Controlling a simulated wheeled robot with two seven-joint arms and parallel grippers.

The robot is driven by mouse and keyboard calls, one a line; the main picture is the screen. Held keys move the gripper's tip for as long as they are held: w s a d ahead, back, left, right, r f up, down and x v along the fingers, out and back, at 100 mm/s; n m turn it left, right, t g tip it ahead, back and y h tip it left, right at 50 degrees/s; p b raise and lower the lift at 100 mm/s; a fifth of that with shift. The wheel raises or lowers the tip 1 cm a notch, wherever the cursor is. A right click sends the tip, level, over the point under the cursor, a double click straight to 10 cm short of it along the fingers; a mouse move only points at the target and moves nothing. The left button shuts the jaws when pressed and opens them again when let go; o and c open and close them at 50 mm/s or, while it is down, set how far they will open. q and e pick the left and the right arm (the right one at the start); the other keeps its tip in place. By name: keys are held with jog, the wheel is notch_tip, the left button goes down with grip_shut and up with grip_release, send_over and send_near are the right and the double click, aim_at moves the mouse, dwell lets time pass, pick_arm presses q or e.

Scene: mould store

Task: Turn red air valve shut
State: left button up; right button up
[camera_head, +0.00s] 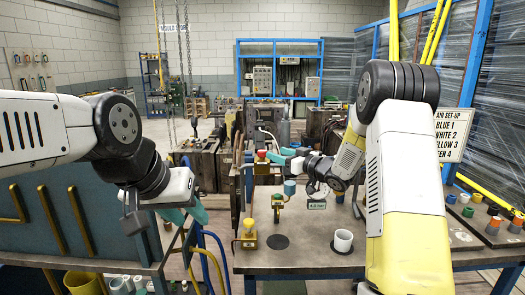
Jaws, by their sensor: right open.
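A red knob (261,156) stands on an upright fitting at the back left of the workbench (300,258). I cannot tell for certain which is the air valve; the rear knob is the largest red part. My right gripper (277,156) reaches in from the right, its open teal fingers just right of the rear knob. I cannot tell whether they touch it. My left gripper (187,214) hangs open and empty left of the bench.
A "4.0 bar" plate (317,204), a white cup (343,240) and a blue-topped fitting (290,188) stand on the bench. An air set-up sign (451,134) hangs at right. Coloured hoses (211,262) run below my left gripper. Rusty mould blocks (199,160) stand behind.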

aim_at(265, 152)
jog(key=shift+y, duration=0.4)
jog(key=x, duration=0.5)
jog(key=f+x, duration=0.1)
jog(key=x, duration=0.2)
jog(key=shift+s+a+f, duration=0.1)
jog(key=shift+a, duration=0.3)
grip_shut()
